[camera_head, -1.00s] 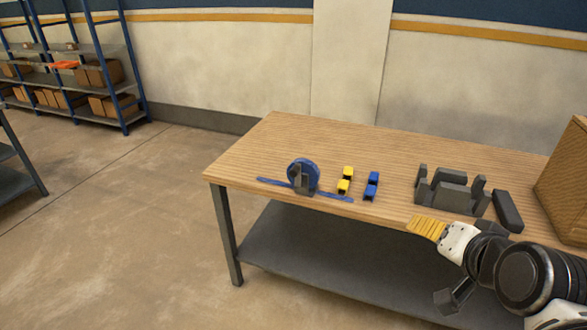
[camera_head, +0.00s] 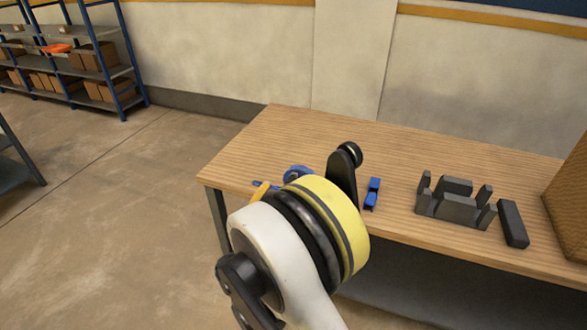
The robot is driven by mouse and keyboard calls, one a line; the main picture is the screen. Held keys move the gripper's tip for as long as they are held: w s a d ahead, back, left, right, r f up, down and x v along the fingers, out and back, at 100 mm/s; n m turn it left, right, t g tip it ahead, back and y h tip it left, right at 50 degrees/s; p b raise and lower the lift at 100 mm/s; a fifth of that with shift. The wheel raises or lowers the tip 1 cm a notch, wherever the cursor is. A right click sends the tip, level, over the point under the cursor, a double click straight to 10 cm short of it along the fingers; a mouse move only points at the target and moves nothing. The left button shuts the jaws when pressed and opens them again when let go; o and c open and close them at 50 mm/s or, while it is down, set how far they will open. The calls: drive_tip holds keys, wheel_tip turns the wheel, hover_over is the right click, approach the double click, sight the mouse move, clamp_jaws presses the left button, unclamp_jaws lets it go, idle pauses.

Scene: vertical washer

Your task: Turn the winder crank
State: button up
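The winder, a blue reel (camera_head: 297,172), stands near the left front of the wooden workbench. Only the top of the reel and a short piece of its blue strip (camera_head: 262,184) show. My arm, with a large white link and a yellow band, covers the rest, and the crank cannot be made out. A small orange-yellow piece beside the strip looks like part of my gripper (camera_head: 261,192). The rest of the gripper is hidden behind my arm, so its fingers and any contact with the winder cannot be seen.
Blue blocks (camera_head: 372,193) lie right of my arm on the bench (camera_head: 255,145). A dark grey slotted fixture (camera_head: 455,205) and a dark bar (camera_head: 513,224) stand further right, before a brown box (camera_head: 568,210). The back of the bench is clear.

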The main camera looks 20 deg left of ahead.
sight(291, 181)
drive_tip(key=shift+m+g+h, duration=0.3)
drive_tip(key=shift+m, duration=0.5)
drive_tip(key=w+f, duration=0.1)
drive_tip(key=w, duration=0.2)
drive_tip(key=w+f+b, duration=0.1)
drive_tip(key=w, duration=0.2)
drive_tip(key=w+f+b, duration=0.1)
drive_tip(key=w, duration=0.2)
drive_tip(key=shift+w+d+f, duration=0.2)
drive_tip(key=shift+w+d, duration=0.05)
drive_tip(key=shift+d, duration=0.15)
clamp_jaws()
